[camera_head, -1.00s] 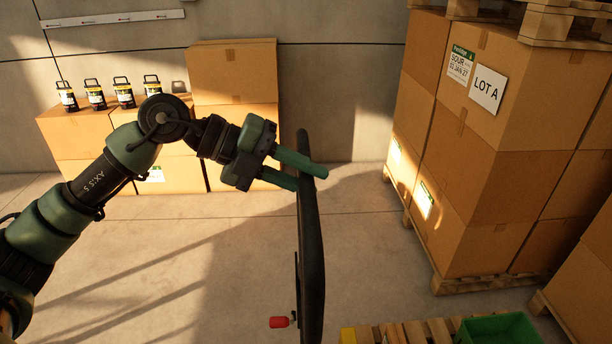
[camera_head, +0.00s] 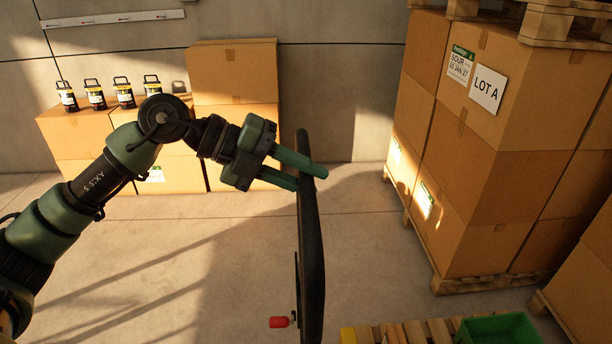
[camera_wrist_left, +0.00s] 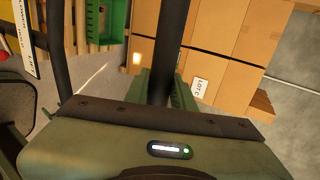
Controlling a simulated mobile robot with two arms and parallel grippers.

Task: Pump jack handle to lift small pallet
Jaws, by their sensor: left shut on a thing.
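The black jack handle (camera_head: 312,240) stands upright in the middle of the head view, with a small red knob (camera_head: 279,322) low on its left. My left gripper (camera_head: 309,177) is shut on the upper part of the handle, one green finger on each side of it. In the left wrist view the handle (camera_wrist_left: 172,40) runs up between the two fingers (camera_wrist_left: 163,88). A small wooden pallet (camera_head: 412,332) shows at the bottom edge, mostly cut off, with a green crate (camera_head: 500,328) on it. My right gripper is not in view.
Stacked cartons marked LOT A (camera_head: 487,90) stand on a pallet at the right. More cartons (camera_head: 235,75) stand against the back wall, with several black lanterns or canisters (camera_head: 95,95) on top. The floor between is clear.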

